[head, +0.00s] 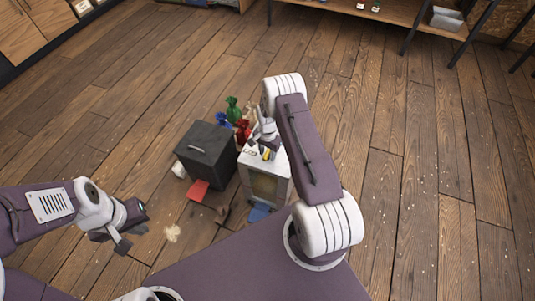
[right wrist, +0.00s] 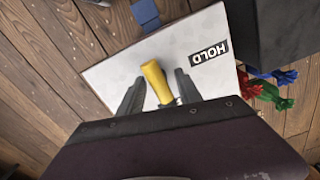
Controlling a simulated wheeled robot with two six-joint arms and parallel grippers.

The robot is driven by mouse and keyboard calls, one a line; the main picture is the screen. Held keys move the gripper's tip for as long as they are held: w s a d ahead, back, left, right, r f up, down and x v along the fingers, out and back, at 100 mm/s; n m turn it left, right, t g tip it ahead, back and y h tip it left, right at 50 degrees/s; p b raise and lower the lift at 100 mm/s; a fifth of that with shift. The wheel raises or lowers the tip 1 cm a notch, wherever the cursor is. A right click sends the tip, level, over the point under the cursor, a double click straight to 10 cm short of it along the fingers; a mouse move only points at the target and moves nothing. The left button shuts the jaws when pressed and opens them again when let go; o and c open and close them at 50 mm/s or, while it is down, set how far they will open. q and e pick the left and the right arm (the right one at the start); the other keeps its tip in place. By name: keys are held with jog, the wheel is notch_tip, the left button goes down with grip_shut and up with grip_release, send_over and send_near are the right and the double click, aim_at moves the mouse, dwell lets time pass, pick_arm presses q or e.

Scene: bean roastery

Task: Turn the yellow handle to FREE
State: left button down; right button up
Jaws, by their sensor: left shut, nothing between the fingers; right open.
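The yellow handle (right wrist: 156,80) sits on the white top panel (right wrist: 115,75) of a box. My right gripper (right wrist: 159,90) is open, with one finger on each side of the handle and a gap visible on both sides. A HOLD label (right wrist: 208,50) lies to the right of the handle in the right wrist view. No FREE label is readable. In the head view, the handle (head: 267,153) shows small below my right gripper (head: 264,143). My left gripper (head: 122,240) is shut and empty, low at the left, away from the box.
A dark grey box (head: 207,148) stands close to the left of the white box (head: 279,163). Green (head: 232,108), red (head: 243,130) and blue (head: 222,120) bags are behind. A red item (head: 198,190) and a blue item (head: 260,212) lie in front. The wooden floor at right is mostly clear.

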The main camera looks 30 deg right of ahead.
aim_at(268, 152)
notch_tip(268, 152, up, 8)
jog(key=shift+r+p, duration=0.15)
jog(key=shift+p, duration=0.65)
